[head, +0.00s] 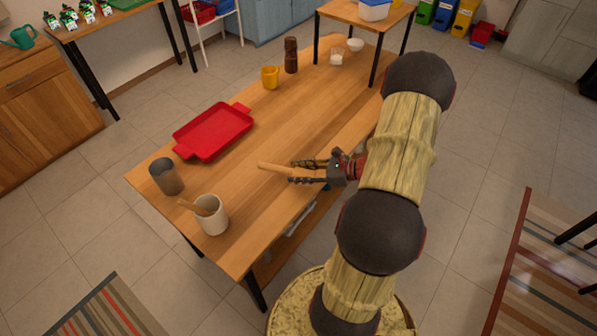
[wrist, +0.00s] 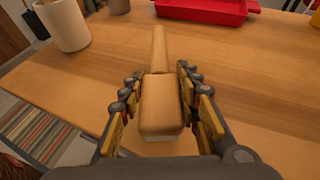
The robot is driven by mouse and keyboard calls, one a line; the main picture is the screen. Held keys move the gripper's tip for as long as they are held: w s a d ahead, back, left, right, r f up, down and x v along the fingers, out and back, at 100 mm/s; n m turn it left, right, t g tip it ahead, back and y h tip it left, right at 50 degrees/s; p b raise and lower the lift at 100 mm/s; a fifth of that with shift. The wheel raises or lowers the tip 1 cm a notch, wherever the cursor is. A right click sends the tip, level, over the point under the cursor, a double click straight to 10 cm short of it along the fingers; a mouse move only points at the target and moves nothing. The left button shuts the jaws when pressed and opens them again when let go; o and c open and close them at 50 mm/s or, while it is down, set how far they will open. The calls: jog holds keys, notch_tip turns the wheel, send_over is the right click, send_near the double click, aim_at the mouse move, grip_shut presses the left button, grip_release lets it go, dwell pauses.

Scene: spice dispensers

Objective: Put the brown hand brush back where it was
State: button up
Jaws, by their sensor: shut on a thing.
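The brown hand brush (wrist: 162,103) is between the two fingers of my gripper (wrist: 160,105) in the wrist view. Its thick head is nearest the wrist, with a pale strip under the near end, and its handle points away. In the head view the brush (head: 275,168) sticks out to the left from my gripper (head: 307,171), over the right side of the wooden table (head: 280,125). The gripper is shut on it. I cannot tell whether the brush touches the tabletop.
A red tray (head: 213,131) lies left of the brush. A grey cup (head: 166,177) and a cream crock (head: 212,216) with a wooden utensil stand at the near end. A yellow mug (head: 270,77) and brown bottle (head: 291,55) stand farther back. The table's middle is clear.

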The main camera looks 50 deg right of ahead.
jog(key=shift+f, duration=0.45)
jog(key=shift+f+b, duration=0.5)
jog(key=shift+f, duration=0.1)
jog(key=o, duration=1.3)
jog(key=shift+o, duration=0.3)
jog(key=v, duration=1.2)
jog(key=shift+d+f, duration=0.1)
jog(key=shift+f, duration=0.05)
